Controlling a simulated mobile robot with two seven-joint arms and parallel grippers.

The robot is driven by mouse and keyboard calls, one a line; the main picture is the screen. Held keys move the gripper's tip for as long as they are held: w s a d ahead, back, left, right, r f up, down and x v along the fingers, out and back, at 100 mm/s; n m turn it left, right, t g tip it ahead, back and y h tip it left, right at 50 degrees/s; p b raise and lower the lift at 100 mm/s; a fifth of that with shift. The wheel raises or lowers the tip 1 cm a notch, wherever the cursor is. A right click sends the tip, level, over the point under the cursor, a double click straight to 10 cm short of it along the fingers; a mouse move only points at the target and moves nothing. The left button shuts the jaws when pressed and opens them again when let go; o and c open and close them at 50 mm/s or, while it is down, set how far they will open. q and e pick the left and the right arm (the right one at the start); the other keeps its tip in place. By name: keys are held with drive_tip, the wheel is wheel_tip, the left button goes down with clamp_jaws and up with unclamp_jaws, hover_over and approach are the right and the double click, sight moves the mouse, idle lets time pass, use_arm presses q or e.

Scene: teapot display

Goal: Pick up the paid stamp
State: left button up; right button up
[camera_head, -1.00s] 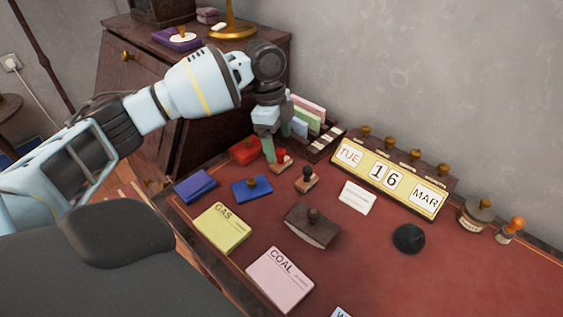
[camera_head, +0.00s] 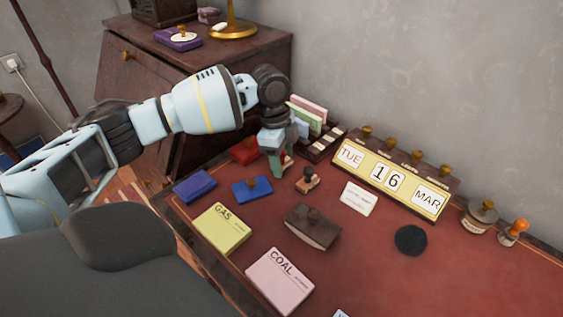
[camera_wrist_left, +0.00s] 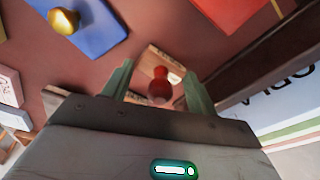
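A small stamp with a red knob handle and a wooden base (camera_wrist_left: 165,62) stands on the red desk top; its wording is not readable. My left gripper (camera_head: 280,168) is low over this stamp and mostly hides it in the head view, where a bit of red (camera_head: 289,158) shows beside the fingers. In the left wrist view the two green fingers of my left gripper (camera_wrist_left: 160,80) stand apart on either side of the red knob, with gaps visible. A dark-handled stamp (camera_head: 307,181) stands just to the right. My right gripper is not in view.
A blue ink pad (camera_head: 252,190) and a red pad (camera_head: 243,151) lie close by. A letter rack (camera_head: 325,143) and date display (camera_head: 388,181) stand behind. A brown blotter (camera_head: 313,229) and a black round item (camera_head: 410,240) lie in front.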

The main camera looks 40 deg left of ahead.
use_arm(q)
drive_tip(key=c, duration=0.5)
drive_tip(key=shift+o, duration=0.2)
drive_tip(key=shift+r, duration=0.45)
drive_tip(key=r, duration=0.2)
drive_tip(key=shift+s+d+r+p, duration=0.1)
drive_tip(key=shift+s+r+p, duration=0.1)
drive_tip(key=shift+r+p, duration=0.2)
drive_tip(key=shift+c, duration=0.5)
drive_tip(key=s+d, duration=0.2)
drive_tip(key=s, duration=0.2)
drive_tip(key=s+d+r+p, duration=0.1)
drive_tip(key=s+d, duration=0.1)
drive_tip(key=s, duration=0.3)
drive_tip(key=s+d, duration=0.2)
drive_tip(key=s, duration=0.3)
drive_tip(key=shift+s+r, duration=0.15)
drive_tip(key=shift+c, duration=0.4)
drive_tip(key=shift+c, duration=0.2)
